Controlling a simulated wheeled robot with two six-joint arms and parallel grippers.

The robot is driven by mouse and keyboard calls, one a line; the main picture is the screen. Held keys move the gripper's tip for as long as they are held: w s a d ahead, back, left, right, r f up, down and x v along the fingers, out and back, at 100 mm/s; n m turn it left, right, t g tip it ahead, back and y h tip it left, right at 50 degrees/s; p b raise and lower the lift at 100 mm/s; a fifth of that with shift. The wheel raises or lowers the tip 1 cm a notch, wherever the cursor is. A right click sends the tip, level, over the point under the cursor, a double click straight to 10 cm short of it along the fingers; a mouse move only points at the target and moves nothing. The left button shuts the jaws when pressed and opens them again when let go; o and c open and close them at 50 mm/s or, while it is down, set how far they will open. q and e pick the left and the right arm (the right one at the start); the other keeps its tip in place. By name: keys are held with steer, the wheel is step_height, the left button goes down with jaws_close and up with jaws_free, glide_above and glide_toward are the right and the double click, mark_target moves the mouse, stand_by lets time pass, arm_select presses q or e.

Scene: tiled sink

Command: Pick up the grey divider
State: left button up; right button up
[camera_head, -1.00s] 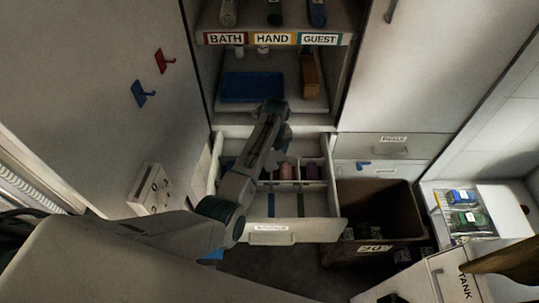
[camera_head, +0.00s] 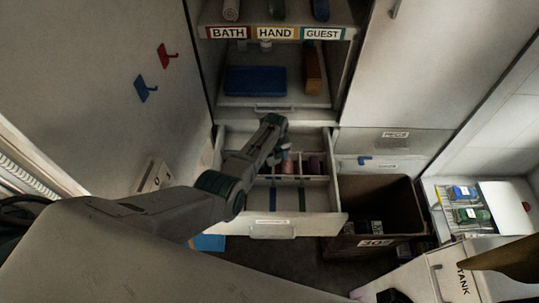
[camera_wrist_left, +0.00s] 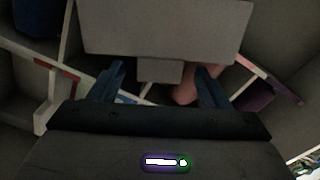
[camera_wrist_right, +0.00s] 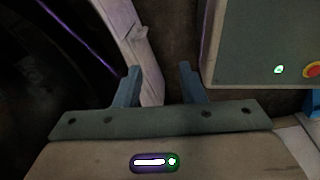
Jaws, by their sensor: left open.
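A grey flat panel with a small tab, which looks like the grey divider (camera_wrist_left: 165,28), fills the top middle of the left wrist view. My left gripper (camera_wrist_left: 160,72) is open, with a finger on either side of the tab. I cannot tell whether the fingers touch it. In the head view my left gripper (camera_head: 281,153) is over the back part of the open drawer (camera_head: 272,226), and the divider is hidden or too dark to make out there. My right gripper (camera_wrist_right: 160,68) looks open and empty, beside a pale edge.
The drawer has thin partitions, and a pink item (camera_head: 287,166) lies in it near the left gripper. A brown bin (camera_head: 408,215) stands right of the drawer. Above is a shelf with a blue box (camera_head: 255,80). A wire rack (camera_head: 463,204) is at the right.

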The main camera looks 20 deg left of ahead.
mark_target(273, 161)
arm_select(q)
steer(key=c, duration=1.2)
steer(key=shift+o, duration=0.2)
steer(key=shift+r, duration=0.15)
steer(key=shift+r, duration=0.2)
step_height(273, 161, up, 17)
steer(key=b, duration=0.1)
steer(key=shift+r, duration=0.15)
steer(key=shift+r, duration=0.1)
